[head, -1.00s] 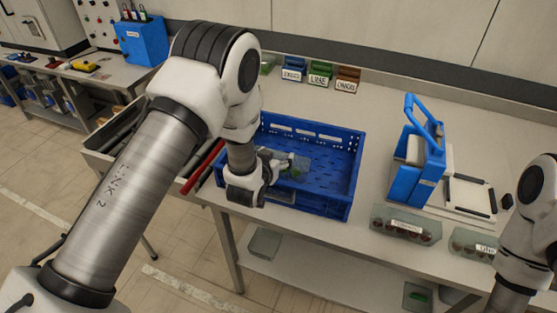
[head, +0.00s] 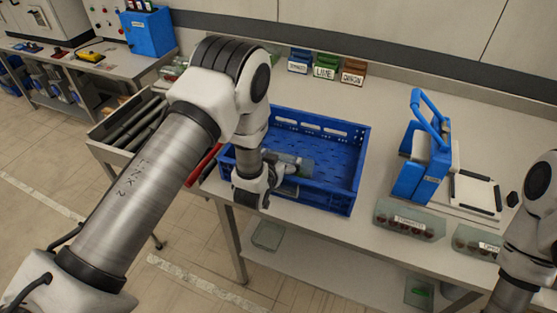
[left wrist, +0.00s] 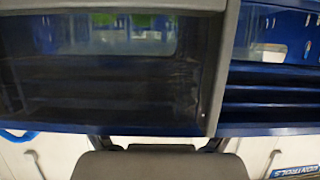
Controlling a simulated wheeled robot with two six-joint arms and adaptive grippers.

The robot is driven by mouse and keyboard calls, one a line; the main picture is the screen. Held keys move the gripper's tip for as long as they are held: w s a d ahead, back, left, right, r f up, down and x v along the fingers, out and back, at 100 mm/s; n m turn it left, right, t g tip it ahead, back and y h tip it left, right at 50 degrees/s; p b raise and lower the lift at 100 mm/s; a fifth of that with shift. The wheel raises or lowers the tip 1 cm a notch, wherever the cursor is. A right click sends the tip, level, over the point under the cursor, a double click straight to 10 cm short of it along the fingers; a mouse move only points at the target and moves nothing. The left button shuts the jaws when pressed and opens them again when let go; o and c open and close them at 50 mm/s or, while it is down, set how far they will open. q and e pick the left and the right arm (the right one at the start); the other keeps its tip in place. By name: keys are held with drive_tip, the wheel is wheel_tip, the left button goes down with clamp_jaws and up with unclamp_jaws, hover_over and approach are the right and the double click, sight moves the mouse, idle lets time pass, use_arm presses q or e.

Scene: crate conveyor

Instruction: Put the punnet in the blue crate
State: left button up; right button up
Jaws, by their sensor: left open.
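The blue crate (head: 340,195) stands on the bench in the middle of the head view, and its blue wall also shows in the left wrist view (left wrist: 270,130). My left gripper (head: 286,172) is open, low over the left part of the crate. A small see-through punnet (head: 305,165) shows at its fingers, inside the crate's outline. The gripper and wrist partly hide it, and I cannot tell whether it rests on the crate floor. A dark see-through pane with a grey frame fills much of the left wrist view. My right gripper is out of view.
Two filled, labelled punnets (head: 408,222) (head: 478,241) stand at the bench's front right. A blue-handled device (head: 425,165) stands behind them. Small labelled boxes (head: 325,66) line the back. A grey tray of dark bars (head: 130,125) is left of the crate.

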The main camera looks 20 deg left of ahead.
use_arm(q)
drive_tip(key=shift+s+r, duration=0.15)
drive_tip(key=shift+s, duration=0.15)
drive_tip(key=b+v, duration=0.3)
drive_tip(key=v, duration=0.8)
drive_tip(key=s+a+f+g, duration=0.1)
drive_tip(key=s+f+g, duration=0.5)
drive_tip(key=s+f, duration=0.4)
drive_tip(key=s+a+f+g, duration=0.1)
drive_tip(key=s+f+g, duration=0.6)
drive_tip(key=s, duration=1.1)
wheel_tip(320, 180, down, 4)
drive_tip(key=shift+a+f+g, duration=0.15)
drive_tip(key=shift+a+g, duration=0.15)
drive_tip(key=shift+a, duration=0.1)
